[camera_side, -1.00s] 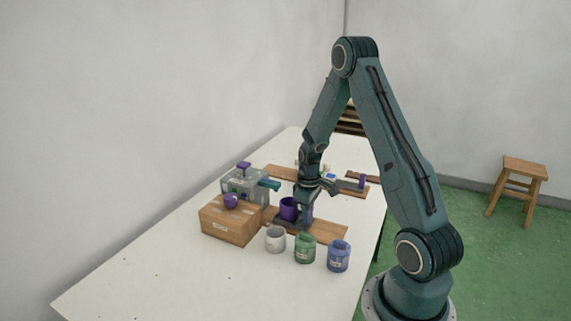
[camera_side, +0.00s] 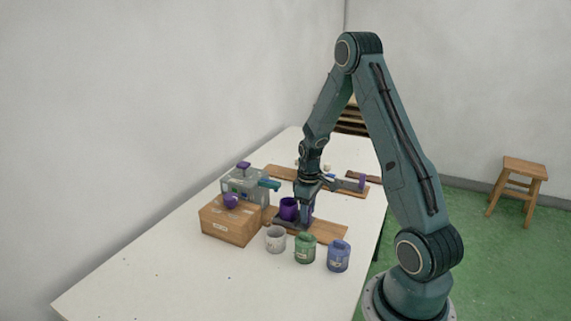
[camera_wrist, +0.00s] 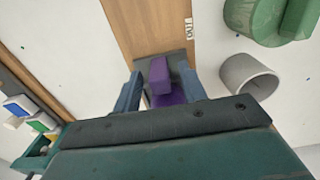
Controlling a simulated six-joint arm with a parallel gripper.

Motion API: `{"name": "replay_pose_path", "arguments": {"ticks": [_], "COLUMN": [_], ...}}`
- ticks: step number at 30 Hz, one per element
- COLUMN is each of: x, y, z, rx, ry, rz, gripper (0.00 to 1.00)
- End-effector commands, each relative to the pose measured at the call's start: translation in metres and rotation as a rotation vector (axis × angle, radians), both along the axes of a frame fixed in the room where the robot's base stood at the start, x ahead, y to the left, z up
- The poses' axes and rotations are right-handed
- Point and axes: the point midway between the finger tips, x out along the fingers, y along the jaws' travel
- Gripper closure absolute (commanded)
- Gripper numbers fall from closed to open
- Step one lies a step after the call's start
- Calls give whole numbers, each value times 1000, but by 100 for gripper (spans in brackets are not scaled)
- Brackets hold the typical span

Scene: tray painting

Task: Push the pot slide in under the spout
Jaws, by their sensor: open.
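The purple pot (camera_side: 288,208) stands upright on the dark slide (camera_side: 283,222), on a wooden board (camera_side: 330,231). The spout (camera_side: 269,184) is a teal piece sticking out of a grey machine (camera_side: 240,186), behind and left of the pot. My gripper (camera_side: 304,222) is low over the board, just right of the pot. In the wrist view my open gripper (camera_wrist: 160,90) has one finger on each side of a purple upright handle (camera_wrist: 161,77) on the slide. Whether the fingers touch it I cannot tell. The pot is mostly hidden there.
A wooden box (camera_side: 229,224) with a purple knob stands left of the slide. Another board with a purple upright piece (camera_side: 362,182) lies behind. The front left of the white table (camera_side: 150,270) is clear.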

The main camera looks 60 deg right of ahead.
Motion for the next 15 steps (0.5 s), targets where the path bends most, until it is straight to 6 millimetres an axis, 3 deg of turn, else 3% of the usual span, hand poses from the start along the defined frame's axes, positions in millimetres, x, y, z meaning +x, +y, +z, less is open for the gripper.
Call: {"name": "replay_pose_path", "arguments": {"ticks": [15], "x": [1], "y": [-1], "z": [78], "rx": [-4], "ry": [-4], "rz": [0], "gripper": [58]}}
